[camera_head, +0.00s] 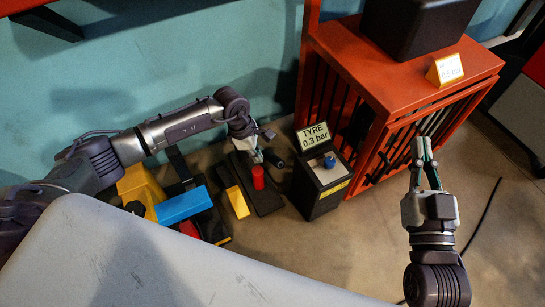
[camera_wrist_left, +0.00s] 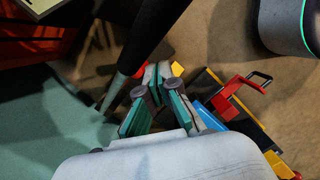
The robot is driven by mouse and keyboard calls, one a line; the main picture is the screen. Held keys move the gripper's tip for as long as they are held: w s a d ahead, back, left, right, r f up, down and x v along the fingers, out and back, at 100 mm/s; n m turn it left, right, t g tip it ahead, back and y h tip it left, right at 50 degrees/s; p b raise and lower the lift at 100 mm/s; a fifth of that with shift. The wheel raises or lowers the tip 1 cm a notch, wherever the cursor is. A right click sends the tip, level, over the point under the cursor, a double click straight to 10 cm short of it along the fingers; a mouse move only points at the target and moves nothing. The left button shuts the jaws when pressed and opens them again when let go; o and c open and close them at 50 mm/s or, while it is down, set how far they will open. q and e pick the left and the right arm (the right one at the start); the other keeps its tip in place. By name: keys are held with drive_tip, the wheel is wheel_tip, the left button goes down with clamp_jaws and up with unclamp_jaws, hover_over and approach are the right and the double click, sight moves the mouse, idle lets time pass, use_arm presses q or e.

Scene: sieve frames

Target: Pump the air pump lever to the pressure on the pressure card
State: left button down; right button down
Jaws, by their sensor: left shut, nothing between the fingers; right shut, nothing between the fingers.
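The pressure card (camera_head: 446,69) is a yellow stand with a white face that reads 0.3 bar, on top of the red cabinet. A display (camera_head: 313,135) reading TYRE 0.3 bar stands over a black box (camera_head: 319,187) with a blue knob (camera_head: 329,162). A black bar (camera_head: 274,158), probably the pump lever's grip, lies beside my left gripper (camera_head: 256,158). In the left wrist view, a thick black bar (camera_wrist_left: 152,32) passes close by my left gripper (camera_wrist_left: 163,76), which is shut and empty. My right gripper (camera_head: 423,150) is shut and empty, in front of the cabinet.
A red cylinder (camera_head: 258,178) and a yellow wedge (camera_head: 237,201) stand on a dark base below my left gripper. Blue and yellow blocks (camera_head: 183,205) lie further left. The red cabinet (camera_head: 400,85) stands at the right. A pale surface (camera_head: 170,262) fills the foreground.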

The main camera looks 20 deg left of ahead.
use_arm(q)
drive_tip(key=v, duration=1)
drive_tip(key=shift+r, duration=0.35)
drive_tip(key=shift+a, duration=0.15)
